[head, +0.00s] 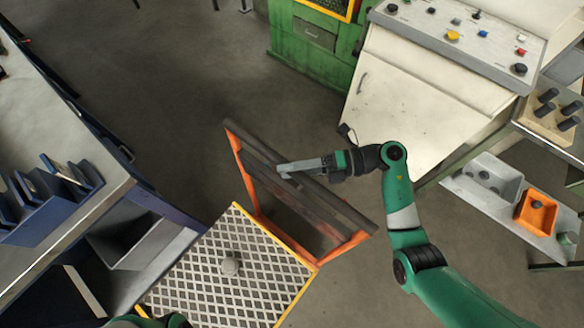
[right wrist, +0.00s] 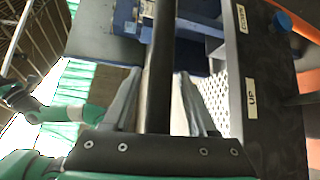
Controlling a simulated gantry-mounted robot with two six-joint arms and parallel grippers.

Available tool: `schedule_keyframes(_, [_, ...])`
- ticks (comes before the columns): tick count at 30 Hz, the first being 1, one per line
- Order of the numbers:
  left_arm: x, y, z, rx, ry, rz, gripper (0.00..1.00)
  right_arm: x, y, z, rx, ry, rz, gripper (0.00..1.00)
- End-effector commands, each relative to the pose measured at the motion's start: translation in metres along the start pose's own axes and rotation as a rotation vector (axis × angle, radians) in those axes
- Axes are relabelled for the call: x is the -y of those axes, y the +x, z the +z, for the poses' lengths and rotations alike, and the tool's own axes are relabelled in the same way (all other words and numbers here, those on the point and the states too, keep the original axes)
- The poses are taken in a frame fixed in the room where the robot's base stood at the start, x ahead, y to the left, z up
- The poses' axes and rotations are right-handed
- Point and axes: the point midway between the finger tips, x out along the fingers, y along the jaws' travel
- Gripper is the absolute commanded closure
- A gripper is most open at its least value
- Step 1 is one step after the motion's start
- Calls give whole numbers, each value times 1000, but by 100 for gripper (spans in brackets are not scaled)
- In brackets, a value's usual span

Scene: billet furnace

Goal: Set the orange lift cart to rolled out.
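The orange lift cart stands on the floor in the middle of the head view. It has an orange upright frame (head: 243,172), a dark push bar (head: 335,203) and a diamond-plate platform (head: 205,275) with yellow edges and a small grey knob. My right gripper (head: 285,169) reaches in from the right over the push bar. In the right wrist view the dark bar (right wrist: 160,95) runs between its two fingers (right wrist: 157,85), with narrow gaps on both sides. My left gripper is outside the head view; an arm at the left of the right wrist view does not show its fingers clearly.
A steel workbench (head: 60,250) with a blue rack (head: 40,205) stands close left of the cart. A green machine (head: 310,45) and a pale control console (head: 410,100) stand behind. A low shelf with an orange box (head: 536,210) is at right. Floor behind the cart is clear.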

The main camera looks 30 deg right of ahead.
Motion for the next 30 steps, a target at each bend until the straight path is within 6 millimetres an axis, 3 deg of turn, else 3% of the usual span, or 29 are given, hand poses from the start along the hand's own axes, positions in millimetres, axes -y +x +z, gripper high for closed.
schedule_keyframes(1, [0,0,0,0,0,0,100,0,0,0,0,0,0,54])
schedule_keyframes(9, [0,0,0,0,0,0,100,0,0,0,0,0,0,100])
schedule_keyframes(30, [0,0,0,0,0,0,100,0,0,0,0,0,0,100])
